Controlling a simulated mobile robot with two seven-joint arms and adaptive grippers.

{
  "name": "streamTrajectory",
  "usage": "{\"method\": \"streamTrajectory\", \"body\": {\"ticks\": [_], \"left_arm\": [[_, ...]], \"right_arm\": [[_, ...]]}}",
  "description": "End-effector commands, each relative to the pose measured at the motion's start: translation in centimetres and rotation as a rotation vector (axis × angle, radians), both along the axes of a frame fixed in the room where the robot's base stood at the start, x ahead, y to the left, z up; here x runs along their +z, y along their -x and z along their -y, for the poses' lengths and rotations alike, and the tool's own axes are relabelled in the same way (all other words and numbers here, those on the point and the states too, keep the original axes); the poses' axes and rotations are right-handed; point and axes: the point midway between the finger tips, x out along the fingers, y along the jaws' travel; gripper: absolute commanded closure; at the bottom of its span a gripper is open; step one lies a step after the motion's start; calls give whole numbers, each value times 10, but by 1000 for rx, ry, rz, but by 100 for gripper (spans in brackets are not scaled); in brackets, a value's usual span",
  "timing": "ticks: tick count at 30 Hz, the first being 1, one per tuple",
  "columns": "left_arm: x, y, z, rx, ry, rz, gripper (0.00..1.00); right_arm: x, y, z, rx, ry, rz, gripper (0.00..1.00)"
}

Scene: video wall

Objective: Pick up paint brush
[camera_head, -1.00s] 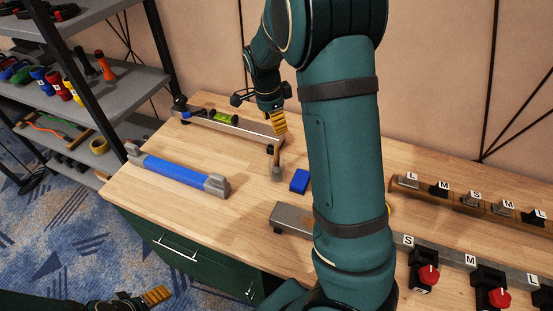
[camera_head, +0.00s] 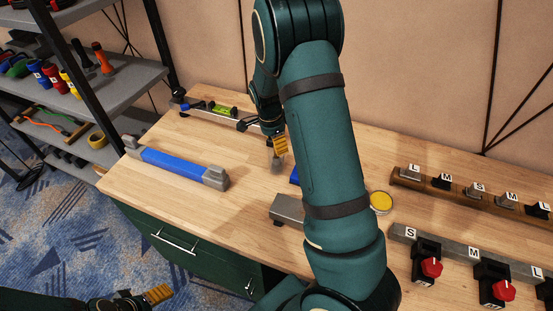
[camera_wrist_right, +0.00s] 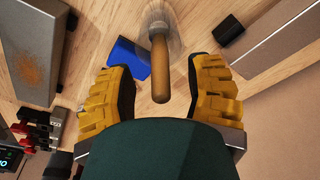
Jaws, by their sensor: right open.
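The paint brush (camera_wrist_right: 159,65) has a wooden handle and stands upright-looking on the workbench, its handle pointing toward the right wrist camera. In the head view only its grey lower part (camera_head: 277,164) shows clearly, below my right gripper (camera_head: 280,146). In the right wrist view my right gripper (camera_wrist_right: 172,92) is open, with yellow ribbed fingers on either side of the handle end and visible gaps. My left gripper (camera_head: 157,294) is low at the left, away from the bench; whether its jaws are apart is unclear.
A blue block (camera_wrist_right: 130,59) lies close beside the brush. A blue bar with grey ends (camera_head: 180,166) lies to the left on the workbench (camera_head: 245,200). A rail with a level (camera_head: 222,110) is behind. Clamps and lettered blocks (camera_head: 470,259) stand at right.

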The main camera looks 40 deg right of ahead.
Motion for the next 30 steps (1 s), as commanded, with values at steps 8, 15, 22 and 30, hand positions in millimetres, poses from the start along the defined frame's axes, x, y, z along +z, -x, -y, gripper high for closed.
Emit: {"method": "streamTrajectory", "body": {"ticks": [8,15,22,30], "left_arm": [[-3,1,0,-2,0,-3,27],[-3,1,0,-2,0,-2,27],[-3,1,0,-2,0,-2,27],[-2,1,0,-1,0,-2,27]], "right_arm": [[-18,1,4,0,1,2,48],[-17,1,4,0,0,1,94],[-17,1,4,0,0,1,100],[-11,1,4,0,2,2,100]]}}
